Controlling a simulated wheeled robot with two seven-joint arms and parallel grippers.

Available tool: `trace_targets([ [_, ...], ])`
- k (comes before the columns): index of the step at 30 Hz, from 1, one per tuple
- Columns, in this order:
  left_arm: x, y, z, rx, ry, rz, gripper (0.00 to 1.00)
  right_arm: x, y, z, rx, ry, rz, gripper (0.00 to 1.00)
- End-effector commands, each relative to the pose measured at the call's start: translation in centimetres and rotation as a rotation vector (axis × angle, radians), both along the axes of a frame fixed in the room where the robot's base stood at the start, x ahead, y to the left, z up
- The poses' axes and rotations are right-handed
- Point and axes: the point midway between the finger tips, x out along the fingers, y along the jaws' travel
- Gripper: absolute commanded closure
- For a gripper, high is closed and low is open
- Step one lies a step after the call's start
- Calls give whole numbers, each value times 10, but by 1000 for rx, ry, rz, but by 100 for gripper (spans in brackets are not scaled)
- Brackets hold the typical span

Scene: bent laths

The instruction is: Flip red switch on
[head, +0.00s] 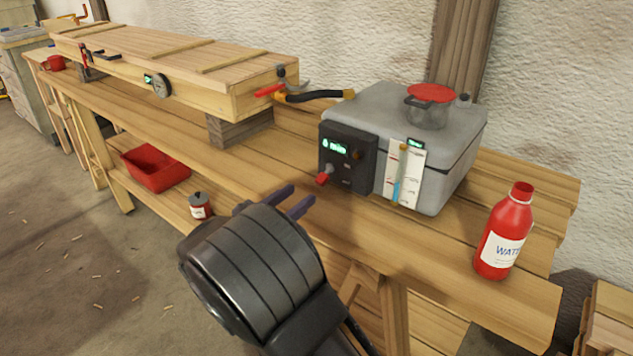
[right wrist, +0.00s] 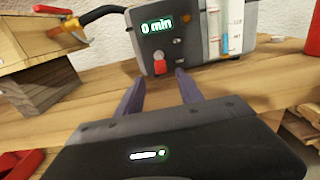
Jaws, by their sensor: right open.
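The red switch (head: 325,177) is a small red-tipped lever low on the dark control panel (head: 347,160) of a grey box (head: 450,150). It also shows in the right wrist view (right wrist: 159,64), below a display reading "0 min". The switch tip points downward. My right gripper (head: 293,203) is open and empty, in front of the panel and lower left of the switch, apart from it. In the right wrist view its two fingers (right wrist: 157,92) point toward the panel, with the switch seen between and beyond them. My left gripper is not in view.
A red WATER bottle (head: 500,240) stands right of the box on the bench (head: 400,235). A red-lidded pot (head: 428,108) sits on the box. A long wooden box (head: 180,75) and an orange-black tool (head: 315,96) are at left. A red tray (head: 155,168) lies on the lower shelf.

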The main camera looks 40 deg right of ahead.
Motion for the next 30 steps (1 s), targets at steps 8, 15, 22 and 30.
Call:
trace_targets([
  [8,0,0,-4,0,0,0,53,6,-23,-1,1,0,-4,56],
  [15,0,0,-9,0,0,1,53,17,-58,-2,1,0,-3,56],
  [22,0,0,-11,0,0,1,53,22,-75,-1,1,0,-1,56],
  [30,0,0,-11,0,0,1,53,22,-75,0,2,1,-1,59],
])
